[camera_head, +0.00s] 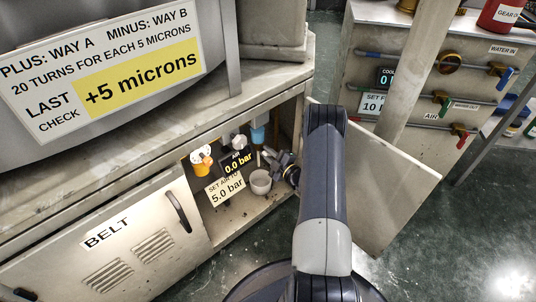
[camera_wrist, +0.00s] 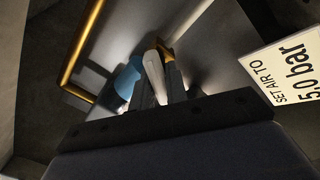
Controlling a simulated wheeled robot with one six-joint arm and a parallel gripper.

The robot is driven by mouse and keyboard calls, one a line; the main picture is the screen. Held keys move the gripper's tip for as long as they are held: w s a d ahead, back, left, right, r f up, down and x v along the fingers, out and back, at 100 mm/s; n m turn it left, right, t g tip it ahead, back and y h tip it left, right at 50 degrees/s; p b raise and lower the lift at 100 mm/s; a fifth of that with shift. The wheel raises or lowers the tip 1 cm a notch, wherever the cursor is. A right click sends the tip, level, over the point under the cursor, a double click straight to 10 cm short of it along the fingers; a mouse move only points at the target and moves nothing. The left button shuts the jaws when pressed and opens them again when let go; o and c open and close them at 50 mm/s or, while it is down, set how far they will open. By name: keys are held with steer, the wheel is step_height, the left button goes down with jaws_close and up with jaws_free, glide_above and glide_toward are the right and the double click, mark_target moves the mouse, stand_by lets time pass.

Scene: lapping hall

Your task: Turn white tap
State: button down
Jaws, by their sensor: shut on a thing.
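The white tap handle (camera_wrist: 154,75) shows in the wrist view as a pale lever standing between the fingers of my gripper (camera_wrist: 158,88). The fingers are shut on it, and a bit of brass (camera_wrist: 166,50) shows just beyond. In the head view my gripper (camera_head: 272,158) reaches into the open cabinet. The fingers are small there, and I cannot make out the tap handle between them. The air display (camera_head: 236,163) reads 0.0 bar. A sign (camera_head: 226,187) below it says to set air to 5.0 bar.
A blue part (camera_wrist: 127,78) is close beside the fingers, and a brass pipe (camera_wrist: 80,45) runs at the left. The open cabinet door (camera_head: 375,200) is right of my arm.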

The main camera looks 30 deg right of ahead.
steer(key=m+b, duration=0.2)
steer(key=m, duration=0.3)
steer(key=shift+d+m+b, duration=0.1)
steer(key=shift+m+b, duration=0.2)
steer(key=shift+b, duration=0.1)
steer(key=m+b, duration=0.1)
steer(key=m, duration=0.4)
steer(key=shift+d+m, duration=0.1)
steer(key=shift+m, duration=0.2)
steer(key=c, duration=1.4)
jaws_free()
steer(key=shift+r, duration=0.1)
steer(key=shift+c, duration=0.2)
steer(key=p+v, duration=0.3)
steer(key=v, duration=0.7)
steer(key=shift+s, duration=0.3)
steer(key=shift+d, duration=0.1)
